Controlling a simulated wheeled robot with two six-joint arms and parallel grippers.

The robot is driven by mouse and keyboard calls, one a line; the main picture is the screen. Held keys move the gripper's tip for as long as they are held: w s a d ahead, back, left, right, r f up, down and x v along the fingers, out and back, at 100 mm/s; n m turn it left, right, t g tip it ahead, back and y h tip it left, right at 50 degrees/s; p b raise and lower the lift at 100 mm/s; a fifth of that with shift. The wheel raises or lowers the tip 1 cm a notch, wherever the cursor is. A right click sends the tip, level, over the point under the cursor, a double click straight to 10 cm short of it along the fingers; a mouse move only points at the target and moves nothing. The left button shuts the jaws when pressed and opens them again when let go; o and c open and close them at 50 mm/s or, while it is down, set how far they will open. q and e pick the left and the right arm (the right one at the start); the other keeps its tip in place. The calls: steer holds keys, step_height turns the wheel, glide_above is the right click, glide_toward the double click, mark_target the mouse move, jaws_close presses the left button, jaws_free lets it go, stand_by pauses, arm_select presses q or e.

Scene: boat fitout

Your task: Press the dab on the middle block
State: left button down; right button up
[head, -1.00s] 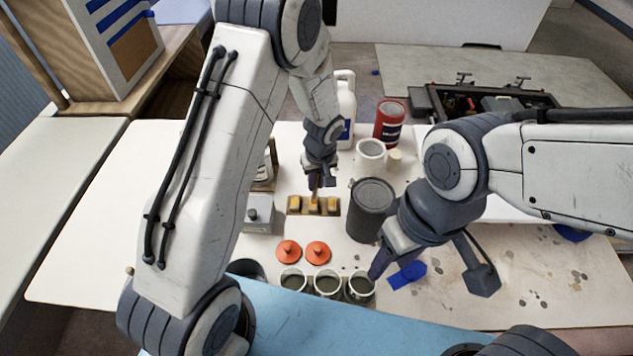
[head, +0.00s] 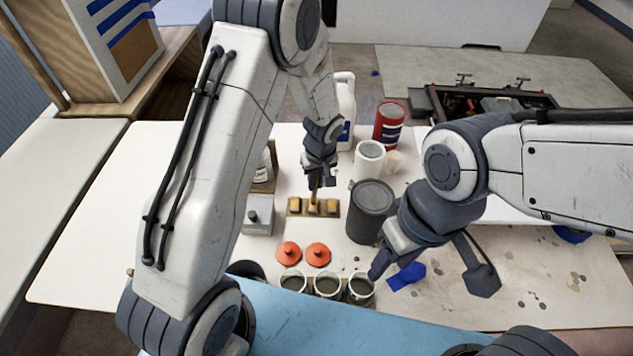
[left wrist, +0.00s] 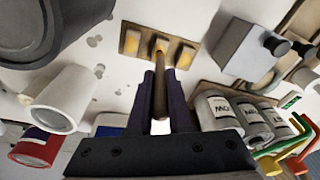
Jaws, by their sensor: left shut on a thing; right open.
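A small wooden board (head: 293,211) with three yellowish blocks in a row lies on the white table. It also shows at the top of the left wrist view (left wrist: 144,61). My left gripper (head: 317,183) is shut on a thin brown stick (left wrist: 160,95) above the board. The stick's far end is at the middle block (left wrist: 161,46); whether it touches cannot be told. The outer blocks (left wrist: 131,43) and (left wrist: 186,56) are clear of it. The stick's tip hides part of the middle block. My right gripper (head: 430,275) is open and empty, over the table at the right.
A dark grey can (head: 372,212) stands close right of the board. A white cup (head: 369,160), red can (head: 389,124) and white jug (head: 345,105) stand behind. A grey box (head: 258,215) is at left. Orange discs (head: 289,253) and several jars (head: 327,285) are in front.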

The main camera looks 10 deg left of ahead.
arm_select(q)
steer(key=shift+r+p, duration=1.8)
steer(key=shift+r, duration=1.2)
